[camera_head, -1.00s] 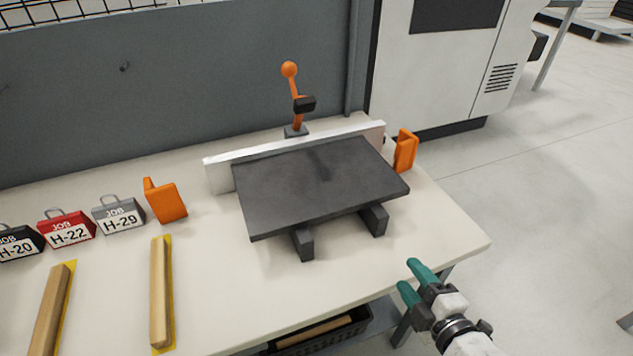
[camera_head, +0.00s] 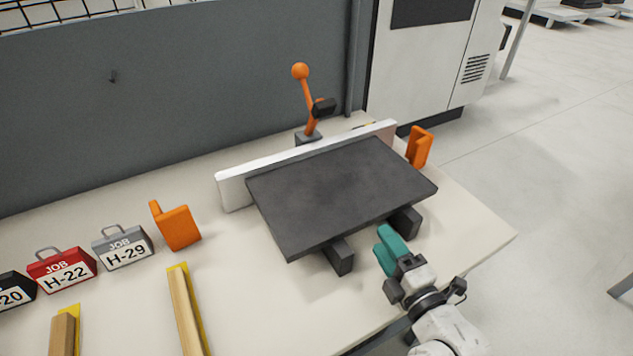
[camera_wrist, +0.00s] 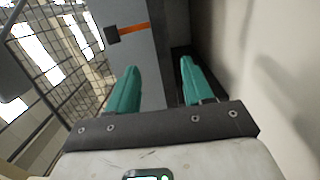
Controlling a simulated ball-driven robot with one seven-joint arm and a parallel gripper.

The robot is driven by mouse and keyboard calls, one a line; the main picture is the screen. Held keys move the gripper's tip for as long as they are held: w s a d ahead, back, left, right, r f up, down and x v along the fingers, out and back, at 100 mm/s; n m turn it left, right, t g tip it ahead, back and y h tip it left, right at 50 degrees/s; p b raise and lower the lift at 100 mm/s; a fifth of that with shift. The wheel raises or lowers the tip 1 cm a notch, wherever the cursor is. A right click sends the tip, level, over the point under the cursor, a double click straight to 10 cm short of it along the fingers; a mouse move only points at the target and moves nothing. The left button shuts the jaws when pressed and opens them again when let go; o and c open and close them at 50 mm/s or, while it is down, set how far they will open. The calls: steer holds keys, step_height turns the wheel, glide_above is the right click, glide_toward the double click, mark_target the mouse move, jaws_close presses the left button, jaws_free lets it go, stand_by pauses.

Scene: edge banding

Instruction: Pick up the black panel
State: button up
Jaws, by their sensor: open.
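The black panel (camera_head: 340,195) is a flat dark rectangle lying on two dark support blocks, raised above the light table. Its back edge runs along a white upright fence (camera_head: 300,165). My gripper (camera_head: 382,240) has teal fingers and is just off the panel's front right edge, beside the right support block (camera_head: 405,220). The fingers are apart with nothing held. In the wrist view my gripper (camera_wrist: 160,68) shows a clear gap between its fingers. A dark shape lies behind the right finger there; I cannot tell whether it is the panel.
An orange-handled clamp (camera_head: 306,100) stands behind the fence. Orange blocks stand at left (camera_head: 175,226) and right (camera_head: 419,147). Job tags, including the red one (camera_head: 62,268), and wooden strips (camera_head: 185,310) lie left. The table (camera_head: 480,235) is clear at front right.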

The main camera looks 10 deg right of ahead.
mark_target(356, 206)
steer(key=w, duration=0.1)
steer(key=w+a+p, duration=0.1)
steer(key=w, duration=0.1)
steer(key=w+a, duration=0.1)
steer(key=w, duration=0.1)
steer(key=shift+w+r, duration=0.1)
steer(key=shift+r, duration=0.05)
steer(key=w, duration=0.1)
steer(key=w+p, duration=0.1)
steer(key=w, duration=0.1)
steer(key=w+p, duration=0.1)
steer(key=w, duration=0.1)
steer(key=shift+a+f, duration=0.25)
steer(key=shift+a, duration=0.15)
steer(key=shift+w+f+p, duration=0.2)
steer(key=shift+w+p, duration=0.1)
steer(key=shift+w, duration=0.1)
steer(key=shift+c, duration=0.4)
jaws_close()
steer(key=shift+r, duration=0.2)
